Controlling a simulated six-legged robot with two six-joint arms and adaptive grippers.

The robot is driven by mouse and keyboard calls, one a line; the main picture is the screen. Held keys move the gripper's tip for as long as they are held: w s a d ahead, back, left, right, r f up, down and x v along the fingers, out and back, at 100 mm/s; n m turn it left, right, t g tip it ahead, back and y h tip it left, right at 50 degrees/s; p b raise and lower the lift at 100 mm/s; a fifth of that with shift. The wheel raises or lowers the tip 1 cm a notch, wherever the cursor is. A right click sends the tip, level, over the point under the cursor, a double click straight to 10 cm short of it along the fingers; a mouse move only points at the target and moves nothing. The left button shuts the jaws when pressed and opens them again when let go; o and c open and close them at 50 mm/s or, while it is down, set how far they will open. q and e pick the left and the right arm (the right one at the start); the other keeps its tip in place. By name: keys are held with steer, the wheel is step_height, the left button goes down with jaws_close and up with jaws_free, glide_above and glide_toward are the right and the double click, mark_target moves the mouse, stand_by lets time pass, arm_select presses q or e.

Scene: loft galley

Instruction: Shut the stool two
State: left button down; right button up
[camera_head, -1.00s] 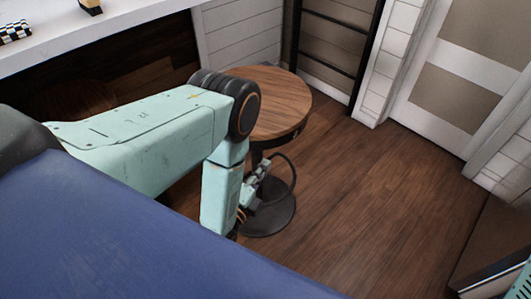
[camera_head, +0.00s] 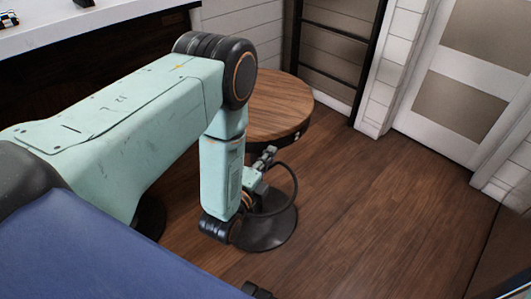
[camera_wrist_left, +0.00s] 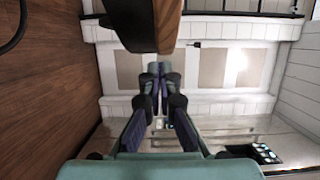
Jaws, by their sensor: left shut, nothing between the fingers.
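A round stool with a brown wooden seat (camera_head: 282,108) stands right of my left arm, its dark disc base (camera_head: 266,234) on the floor. A small light fitting (camera_head: 297,135) shows on the seat's dark rim band. The arm hides the left part of the seat. My left gripper (camera_head: 267,156) is just below the front of the seat. In the left wrist view the fingers (camera_wrist_left: 159,72) are closed and empty, and the seat edge (camera_wrist_left: 168,28) is just beyond the fingertips, with its dark underside to the left. I cannot tell if they touch. My right gripper is not in view.
A white counter (camera_head: 45,33) is at upper left; another dark round base (camera_head: 150,216) is partly hidden behind my arm. A black rack (camera_head: 340,35) and a panelled door (camera_head: 465,80) are at the back. The wooden floor (camera_head: 370,200) right of the stool is clear.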

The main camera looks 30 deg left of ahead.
arm_select(q)
steer(key=shift+w+a, duration=0.9)
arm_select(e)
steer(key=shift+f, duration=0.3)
arm_select(q)
steer(key=shift+w+a, duration=0.1)
